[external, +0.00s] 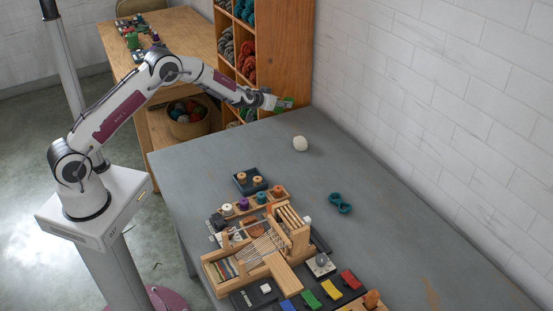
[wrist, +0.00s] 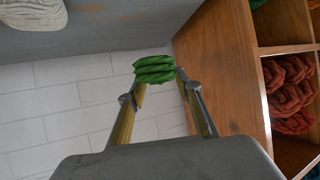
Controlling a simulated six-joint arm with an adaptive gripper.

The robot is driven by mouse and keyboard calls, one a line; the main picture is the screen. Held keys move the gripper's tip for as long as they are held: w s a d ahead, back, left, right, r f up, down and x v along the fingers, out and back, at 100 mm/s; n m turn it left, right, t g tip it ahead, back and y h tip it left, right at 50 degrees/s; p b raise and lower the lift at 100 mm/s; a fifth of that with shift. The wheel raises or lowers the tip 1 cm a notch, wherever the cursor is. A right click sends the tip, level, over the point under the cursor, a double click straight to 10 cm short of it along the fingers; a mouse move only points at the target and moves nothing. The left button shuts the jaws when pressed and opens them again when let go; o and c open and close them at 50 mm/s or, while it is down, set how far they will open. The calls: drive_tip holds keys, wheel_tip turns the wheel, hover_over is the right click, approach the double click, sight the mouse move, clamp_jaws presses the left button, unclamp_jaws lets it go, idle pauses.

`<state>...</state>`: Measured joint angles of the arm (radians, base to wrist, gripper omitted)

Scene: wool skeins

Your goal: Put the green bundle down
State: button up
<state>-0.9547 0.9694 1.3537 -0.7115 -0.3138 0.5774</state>
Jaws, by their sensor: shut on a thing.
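The green bundle (wrist: 154,70) is a small twisted skein of wool. My gripper (wrist: 157,84) is shut on it, with one finger on each side, in the wrist view. In the external view my gripper (external: 277,103) is at the far end of the grey table, close to the wooden shelf, and the green bundle (external: 286,103) shows at its tip. The bundle appears to be held above the table, though the exact height is hard to tell. The grey table (external: 390,200) also shows in the wrist view.
A white ball of wool (external: 300,143) and a teal skein (external: 340,203) lie apart on the table. A wooden shelf (external: 285,60) with skeins stands beside my gripper. A wooden loom (external: 262,245), a dark tray (external: 240,187) and coloured blocks fill the front. A white brick wall (external: 430,90) borders the right.

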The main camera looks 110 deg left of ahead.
idle(0.4)
hover_over(281, 130)
drive_tip(key=shift+a+f, duration=0.1)
drive_tip(key=shift+f, duration=3.05)
drive_tip(key=shift+f, duration=1.85)
drive_tip(key=shift+f, duration=0.15)
drive_tip(key=o, duration=1)
drive_tip(key=shift+r, duration=0.2)
